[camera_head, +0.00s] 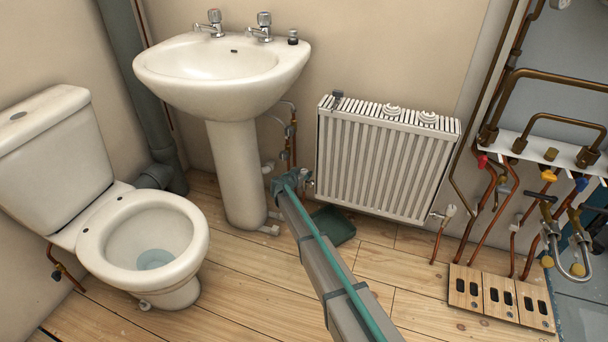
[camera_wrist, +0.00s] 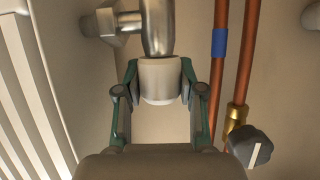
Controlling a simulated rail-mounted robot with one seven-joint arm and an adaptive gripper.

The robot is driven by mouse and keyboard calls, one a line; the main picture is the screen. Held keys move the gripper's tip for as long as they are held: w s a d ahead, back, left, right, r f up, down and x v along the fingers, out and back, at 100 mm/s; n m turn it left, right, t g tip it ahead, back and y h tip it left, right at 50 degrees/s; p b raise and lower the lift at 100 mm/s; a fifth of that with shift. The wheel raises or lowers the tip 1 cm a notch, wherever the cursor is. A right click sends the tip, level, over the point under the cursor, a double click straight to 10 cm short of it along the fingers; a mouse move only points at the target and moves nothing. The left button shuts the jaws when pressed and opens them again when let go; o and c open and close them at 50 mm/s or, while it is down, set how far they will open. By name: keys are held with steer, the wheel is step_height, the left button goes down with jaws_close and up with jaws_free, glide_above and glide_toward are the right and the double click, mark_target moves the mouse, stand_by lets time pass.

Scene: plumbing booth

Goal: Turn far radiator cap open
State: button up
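The white radiator (camera_head: 385,160) stands against the wall. A pale cylindrical cap (camera_wrist: 160,80) sits on the metal valve body (camera_wrist: 157,25) beside the radiator's ribs in the wrist view. My gripper (camera_wrist: 160,84) has its two green-sided fingers on either side of this cap, apparently against its sides. In the head view my gripper (camera_head: 290,181) is at the radiator's lower left corner, and the cap there is too small to make out clearly. Another valve with a white cap (camera_head: 450,210) is at the radiator's lower right.
Copper pipes (camera_wrist: 221,75) and a dark knob (camera_wrist: 250,145) are close on the right in the wrist view. The sink pedestal (camera_head: 236,175) stands left of my gripper. A dark green tray (camera_head: 335,222) lies on the floor beyond my arm.

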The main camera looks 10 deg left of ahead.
steer(key=shift+c, duration=1)
steer(key=shift+s+d+f+n+y+b, duration=0.15)
steer(key=shift+n+y+b, duration=0.15)
steer(key=shift+b, duration=0.4)
steer(key=shift+n+t+y+b, duration=0.3)
steer(key=shift+b, duration=0.1)
steer(key=shift+n+y+b, duration=0.6)
steer(key=shift+y+b, duration=0.1)
steer(key=shift+b, duration=0.1)
steer(key=shift+r+n+y, duration=0.2)
steer(key=shift+n+y, duration=0.8)
steer(key=shift+y, duration=0.2)
steer(key=shift+n+y+p, duration=0.6)
steer(key=shift+y+p, duration=0.05)
steer(key=shift+y, duration=0.35)
